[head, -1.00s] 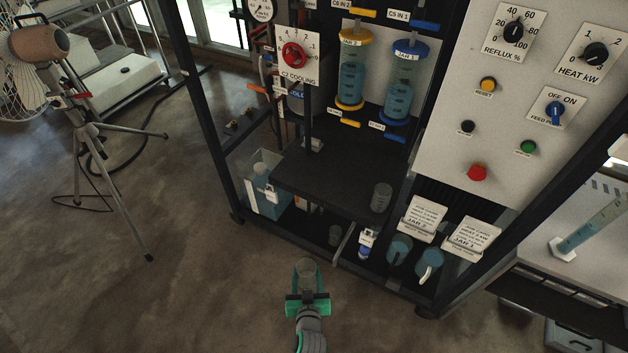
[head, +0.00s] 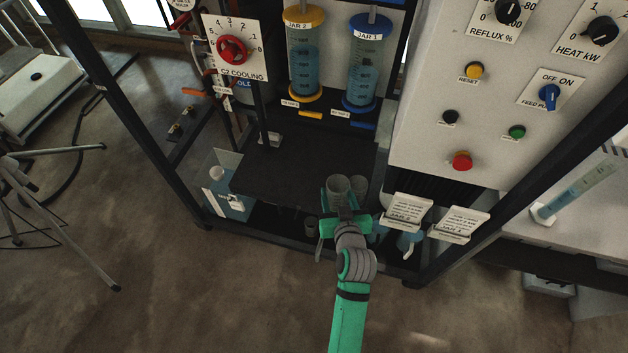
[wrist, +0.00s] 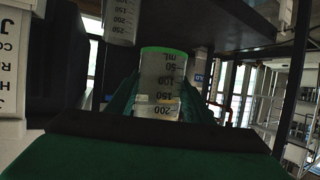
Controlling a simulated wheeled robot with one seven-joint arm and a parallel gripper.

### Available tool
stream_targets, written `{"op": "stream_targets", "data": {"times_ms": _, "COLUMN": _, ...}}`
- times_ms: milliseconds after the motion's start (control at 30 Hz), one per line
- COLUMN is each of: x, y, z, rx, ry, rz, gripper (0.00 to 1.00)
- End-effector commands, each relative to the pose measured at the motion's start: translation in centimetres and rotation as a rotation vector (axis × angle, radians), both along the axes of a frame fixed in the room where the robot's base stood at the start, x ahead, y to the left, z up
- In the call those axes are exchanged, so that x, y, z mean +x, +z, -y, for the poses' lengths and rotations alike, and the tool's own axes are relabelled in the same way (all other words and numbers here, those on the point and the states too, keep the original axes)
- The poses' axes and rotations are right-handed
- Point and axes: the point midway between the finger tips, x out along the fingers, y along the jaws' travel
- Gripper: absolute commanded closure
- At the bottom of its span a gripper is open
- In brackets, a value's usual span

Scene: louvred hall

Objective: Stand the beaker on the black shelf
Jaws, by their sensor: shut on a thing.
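My gripper (head: 342,212) is shut on a clear beaker (head: 337,186), which it holds at the front right edge of the black shelf (head: 285,172). The beaker looks about upright in the head view. In the wrist view the beaker (wrist: 160,72) shows mL marks and a green rim between the fingers. A second beaker (head: 359,186) stands at the shelf's right end, just right of the held one and partly hidden by it. I cannot tell whether the held beaker touches the shelf.
Two jars with yellow (head: 305,55) and blue (head: 366,60) caps stand behind the shelf. Label cards (head: 404,211) are low at the right, below the control panel (head: 440,90). A clear tank (head: 228,185) is at the left. The shelf's middle and left are mostly clear.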

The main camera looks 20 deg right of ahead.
Motion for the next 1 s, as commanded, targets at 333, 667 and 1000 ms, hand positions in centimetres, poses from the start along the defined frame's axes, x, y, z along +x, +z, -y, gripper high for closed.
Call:
{"op": "stream_targets", "data": {"times_ms": 333, "x": 6.5, "y": -2.7, "z": -1.0, "rx": 0.002, "ry": 0.006, "rz": -0.001, "gripper": 0.84}}
{"op": "stream_targets", "data": {"times_ms": 667, "x": 11.7, "y": -7.5, "z": -1.3, "rx": 0.000, "ry": 0.001, "rz": -0.003, "gripper": 0.84}}
{"op": "stream_targets", "data": {"times_ms": 1000, "x": 13.8, "y": -10.0, "z": -1.4, "rx": 0.000, "ry": 0.000, "rz": -0.001, "gripper": 0.84}}
